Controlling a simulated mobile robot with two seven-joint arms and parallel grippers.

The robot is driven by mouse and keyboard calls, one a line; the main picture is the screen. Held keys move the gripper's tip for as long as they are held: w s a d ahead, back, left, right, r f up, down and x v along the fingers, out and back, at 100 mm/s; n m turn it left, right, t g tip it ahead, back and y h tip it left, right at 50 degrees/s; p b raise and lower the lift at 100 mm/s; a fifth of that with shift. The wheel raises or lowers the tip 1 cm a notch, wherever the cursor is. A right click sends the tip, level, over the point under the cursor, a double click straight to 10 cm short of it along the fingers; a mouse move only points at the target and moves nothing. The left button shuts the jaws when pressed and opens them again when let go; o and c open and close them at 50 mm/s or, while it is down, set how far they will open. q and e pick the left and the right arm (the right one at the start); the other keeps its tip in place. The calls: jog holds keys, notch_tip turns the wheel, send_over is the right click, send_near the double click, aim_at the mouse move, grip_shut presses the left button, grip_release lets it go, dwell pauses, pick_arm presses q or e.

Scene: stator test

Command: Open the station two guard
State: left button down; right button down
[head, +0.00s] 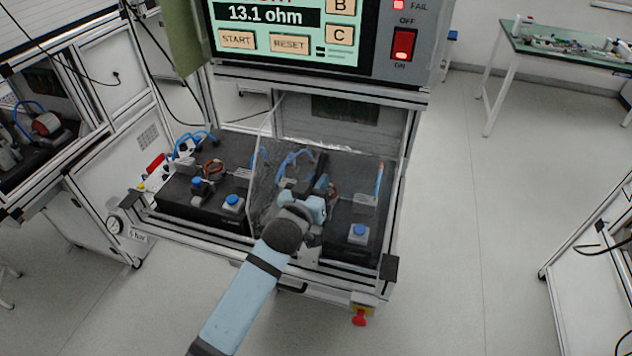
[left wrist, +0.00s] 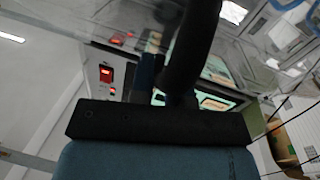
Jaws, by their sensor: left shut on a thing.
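The station guard is a clear panel (head: 262,180) over the right-hand bay of the test bench. A dark bar (left wrist: 196,45), which looks like its handle, crosses the left wrist view, with the clear sheet behind it. My left gripper (head: 318,192) is at the guard and shut on this dark bar. The arm and gripper hide much of the fixture behind. How far the guard is raised I cannot tell exactly. My right gripper is in neither view.
The test panel (head: 290,42) reading 13.1 ohm hangs above the bays. The left bay holds a black fixture (head: 175,198) with blue buttons. A blue button (head: 359,231) sits in the right bay, and a red knob (head: 360,318) below the front edge. Floor right of the bench is clear.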

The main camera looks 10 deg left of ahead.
pick_arm(q)
jog(key=shift+d, duration=0.15)
jog(key=c, duration=1.4)
grip_release()
jog(key=shift+d, duration=0.15)
jog(key=shift+s+a+f, duration=0.15)
jog(key=shift+s+a, duration=0.05)
jog(key=shift+s, duration=0.35)
jog(key=s+a+b, duration=0.2)
jog(key=s, duration=1)
jog(key=shift+s+a, duration=0.15)
jog(key=shift+s, duration=0.1)
